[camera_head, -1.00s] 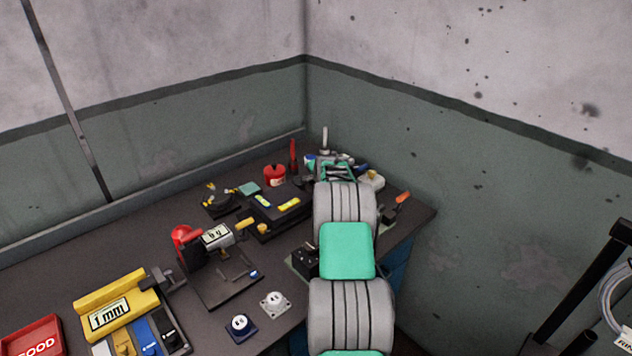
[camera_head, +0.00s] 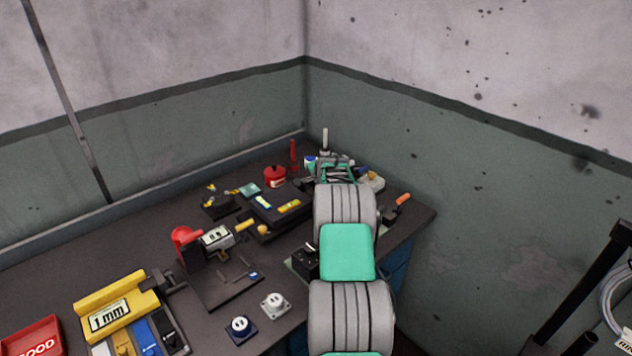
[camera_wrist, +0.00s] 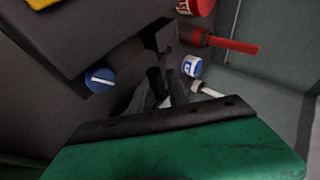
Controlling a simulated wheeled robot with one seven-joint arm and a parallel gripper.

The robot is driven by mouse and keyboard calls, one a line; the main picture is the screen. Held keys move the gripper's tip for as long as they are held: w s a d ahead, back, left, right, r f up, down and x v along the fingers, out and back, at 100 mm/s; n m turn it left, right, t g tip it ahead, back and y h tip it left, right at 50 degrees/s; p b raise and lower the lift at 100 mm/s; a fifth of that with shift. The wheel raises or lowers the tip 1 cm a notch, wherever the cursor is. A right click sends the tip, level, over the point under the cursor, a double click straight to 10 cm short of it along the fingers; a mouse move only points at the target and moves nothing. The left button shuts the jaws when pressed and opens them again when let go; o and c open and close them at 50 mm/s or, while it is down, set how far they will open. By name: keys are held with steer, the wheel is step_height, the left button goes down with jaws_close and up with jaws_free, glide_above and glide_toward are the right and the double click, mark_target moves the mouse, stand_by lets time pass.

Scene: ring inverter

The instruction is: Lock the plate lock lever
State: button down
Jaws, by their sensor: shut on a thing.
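My gripper (camera_wrist: 163,92) reaches the back of the workbench, at the far end of my arm. In the wrist view its dark fingers are closed around a small dark upright piece (camera_wrist: 154,80), which looks like the lever's handle. The piece stands next to a black block (camera_wrist: 150,42) on the side of a large dark device. In the head view the black device with yellow labels (camera_head: 282,203) lies left of my arm. My wrist and arm hide the lever there, so its locked or unlocked position cannot be told.
A blue round knob (camera_wrist: 100,80), a red screwdriver-like tool (camera_wrist: 225,43), a white-and-blue container (camera_wrist: 192,66) and a red pot (camera_head: 275,175) are close by. The walls form a corner behind.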

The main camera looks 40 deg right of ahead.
steer(key=shift+s+a+f, duration=0.1)
steer(key=shift+s+f, duration=0.1)
steer(key=shift+f, duration=0.25)
steer(key=shift+s+a+f, duration=0.1)
steer(key=shift+s+f, duration=0.05)
steer(key=shift+f, duration=0.3)
steer(key=c, duration=1.4)
jaws_free()
steer(key=shift+d+r, duration=0.1)
steer(key=shift+d, duration=0.05)
steer(key=shift+o, duration=1.1)
steer(key=shift+w+r, duration=0.15)
steer(key=shift+w, duration=0.05)
steer(key=shift+r, duration=0.2)
steer(key=shift+s+a+r, duration=0.2)
steer(key=shift+s+r, duration=0.05)
steer(key=shift+r, duration=0.15)
steer(key=b+v, duration=0.1)
steer(key=v, duration=0.5)
steer(key=shift+s+a+r+b, duration=0.2)
steer(key=shift+s+b, duration=0.05)
steer(key=shift+b, duration=0.1)
